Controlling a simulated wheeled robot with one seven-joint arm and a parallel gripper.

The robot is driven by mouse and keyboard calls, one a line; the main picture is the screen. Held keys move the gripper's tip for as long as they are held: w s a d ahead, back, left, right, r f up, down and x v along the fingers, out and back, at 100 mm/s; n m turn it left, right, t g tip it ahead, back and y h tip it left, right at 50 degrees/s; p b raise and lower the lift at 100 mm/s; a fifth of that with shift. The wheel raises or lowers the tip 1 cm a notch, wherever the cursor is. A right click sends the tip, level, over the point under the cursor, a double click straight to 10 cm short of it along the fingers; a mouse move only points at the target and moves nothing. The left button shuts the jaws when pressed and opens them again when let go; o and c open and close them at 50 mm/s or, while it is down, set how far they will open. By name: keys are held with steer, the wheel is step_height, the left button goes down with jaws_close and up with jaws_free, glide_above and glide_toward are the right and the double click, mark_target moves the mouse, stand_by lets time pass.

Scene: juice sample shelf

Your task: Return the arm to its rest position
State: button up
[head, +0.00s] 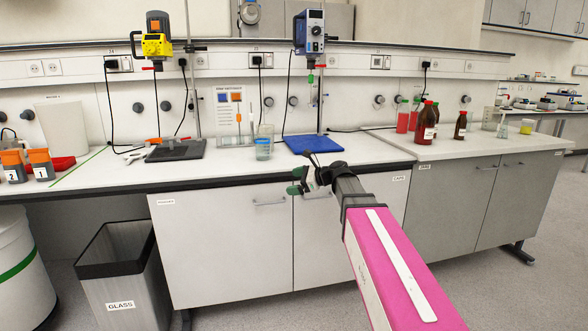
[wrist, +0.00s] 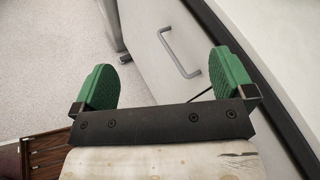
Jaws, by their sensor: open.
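My gripper (head: 303,181) is in front of the lab bench, near the front edge of the worktop and before the white cabinet doors. In the wrist view, its two green fingertips (wrist: 165,82) are wide apart with nothing between them. Between and beyond them show the floor and a white cabinet door with a grey handle. My pink and grey arm reaches up to it from the lower right of the head view.
The worktop (head: 110,175) is close behind the gripper. On it stand a blue-based stirrer (head: 312,144), a glass beaker (head: 263,148) and brown bottles (head: 426,122). A glass-waste bin (head: 122,285) stands at lower left. The floor before the cabinets is clear.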

steer(key=s+d+f+n+g+h, duration=0.1)
steer(key=s+d+f+n+h, duration=0.3)
steer(key=f, duration=0.6)
steer(key=s+d+f+n+g+h, duration=0.2)
steer(key=s+d+f+n+h, duration=0.2)
steer(key=s+d+f+n, duration=0.3)
steer(key=s+d+f+n+g+h, duration=0.1)
steer(key=s+d+f+n+h, duration=0.4)
steer(key=s+f, duration=0.5)
step_height(320, 180, down, 4)
steer(key=shift+s+d+f+n, duration=0.2)
steer(key=shift+d+n, duration=0.4)
steer(key=shift+d, duration=0.3)
